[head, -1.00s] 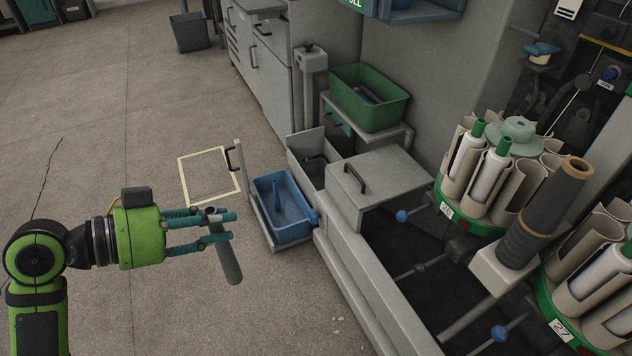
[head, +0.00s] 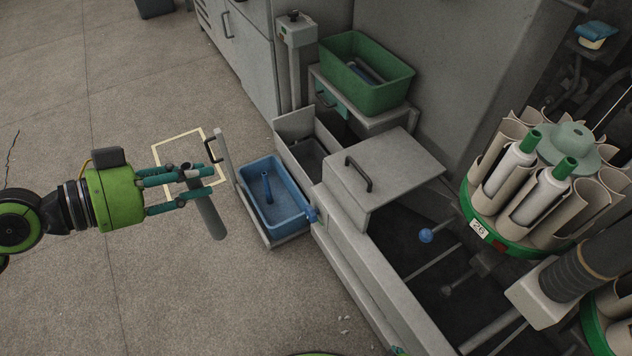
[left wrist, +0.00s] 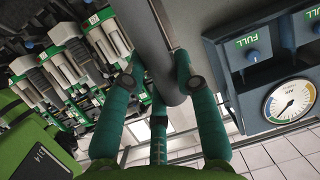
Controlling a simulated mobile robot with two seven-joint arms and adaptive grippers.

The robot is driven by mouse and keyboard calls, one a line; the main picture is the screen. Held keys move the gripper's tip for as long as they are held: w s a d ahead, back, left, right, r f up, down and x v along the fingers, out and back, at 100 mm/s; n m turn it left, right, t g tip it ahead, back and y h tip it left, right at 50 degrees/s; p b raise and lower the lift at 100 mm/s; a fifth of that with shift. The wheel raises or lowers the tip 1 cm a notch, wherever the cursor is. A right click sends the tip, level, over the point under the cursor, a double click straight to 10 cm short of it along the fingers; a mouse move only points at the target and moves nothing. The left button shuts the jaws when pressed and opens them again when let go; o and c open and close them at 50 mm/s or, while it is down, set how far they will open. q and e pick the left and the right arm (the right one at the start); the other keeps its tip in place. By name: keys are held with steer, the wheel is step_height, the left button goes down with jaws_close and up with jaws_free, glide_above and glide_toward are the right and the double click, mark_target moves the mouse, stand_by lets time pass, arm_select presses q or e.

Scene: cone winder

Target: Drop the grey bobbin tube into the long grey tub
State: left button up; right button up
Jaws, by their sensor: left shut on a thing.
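My left gripper (head: 183,188) is shut on the grey bobbin tube (head: 208,213), high on its length. The tube hangs tilted, its lower end toward the right, over open floor left of the blue tub. In the left wrist view the tube (left wrist: 168,60) passes between the teal fingers (left wrist: 155,97). A long grey tub (head: 305,152) sits right of the blue tub, beside the grey machine cover. It is open on top, to the right of the gripper and apart from it; part of its inside is shadowed. My right gripper is not in view.
A blue tub (head: 262,213) holding an upright blue tube lies between my gripper and the grey tub. An upright panel with a black handle (head: 212,150) stands near the fingers. A green bin (head: 370,95) is behind. Wound bobbins (head: 515,165) stand at right. Floor at left is clear.

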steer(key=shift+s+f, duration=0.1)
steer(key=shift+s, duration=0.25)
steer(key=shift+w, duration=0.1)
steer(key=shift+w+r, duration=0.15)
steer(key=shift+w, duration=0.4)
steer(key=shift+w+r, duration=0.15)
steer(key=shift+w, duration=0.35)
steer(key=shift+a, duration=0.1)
